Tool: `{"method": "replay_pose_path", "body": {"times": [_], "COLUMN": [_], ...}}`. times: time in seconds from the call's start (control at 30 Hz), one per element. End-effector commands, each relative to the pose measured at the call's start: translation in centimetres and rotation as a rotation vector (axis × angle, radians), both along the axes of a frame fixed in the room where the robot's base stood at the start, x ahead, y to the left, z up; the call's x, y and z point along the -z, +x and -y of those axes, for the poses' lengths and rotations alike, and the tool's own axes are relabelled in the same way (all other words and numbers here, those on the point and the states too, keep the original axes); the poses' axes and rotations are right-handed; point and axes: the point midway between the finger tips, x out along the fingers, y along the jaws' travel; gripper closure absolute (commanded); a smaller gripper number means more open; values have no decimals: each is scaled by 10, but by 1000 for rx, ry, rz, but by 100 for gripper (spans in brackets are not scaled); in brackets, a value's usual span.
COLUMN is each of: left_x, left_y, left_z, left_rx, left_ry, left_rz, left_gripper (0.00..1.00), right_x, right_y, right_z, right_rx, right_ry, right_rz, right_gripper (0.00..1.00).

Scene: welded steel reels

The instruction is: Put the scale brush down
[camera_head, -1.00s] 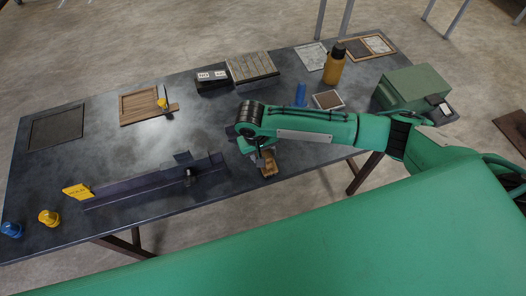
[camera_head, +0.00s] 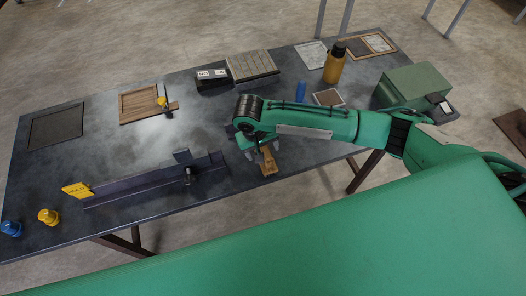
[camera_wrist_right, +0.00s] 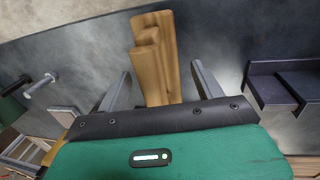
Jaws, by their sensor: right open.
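The scale brush (camera_head: 267,163), a light wooden piece, lies on the dark steel table (camera_head: 120,150) near its front edge. It shows partly below my right gripper (camera_head: 257,156), whose wrist hides the rest. In the right wrist view the brush (camera_wrist_right: 153,55) stands between the two fingers of the right gripper (camera_wrist_right: 160,76), with a gap on each side. The right gripper is open around it and not clamped on it. The bristles cannot be made out. My left gripper is not in view.
A long dark steel angle (camera_head: 150,187) with a yellow tag (camera_head: 77,190) lies left of the gripper. A wooden board (camera_head: 137,105) lies at the back left.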

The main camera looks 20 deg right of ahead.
Motion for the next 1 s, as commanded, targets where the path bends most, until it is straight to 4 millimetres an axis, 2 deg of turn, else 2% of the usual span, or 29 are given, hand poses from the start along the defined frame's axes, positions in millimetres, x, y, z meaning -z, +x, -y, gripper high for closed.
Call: {"method": "replay_pose_path", "body": {"times": [0.3,0.5,0.67,1.0], "left_x": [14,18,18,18], "left_y": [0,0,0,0], "left_z": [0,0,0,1], "left_rx": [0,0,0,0], "left_ry": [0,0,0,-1], "left_rz": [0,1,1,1], "left_gripper": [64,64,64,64], "right_x": [-66,-93,-100,-100], "right_y": [0,0,0,0], "right_z": [-13,-17,-18,-18], "right_rx": [-2,0,0,0], "right_ry": [4,3,1,1], "right_rz": [2,2,0,-1], "right_gripper": [32,32,32,32]}}
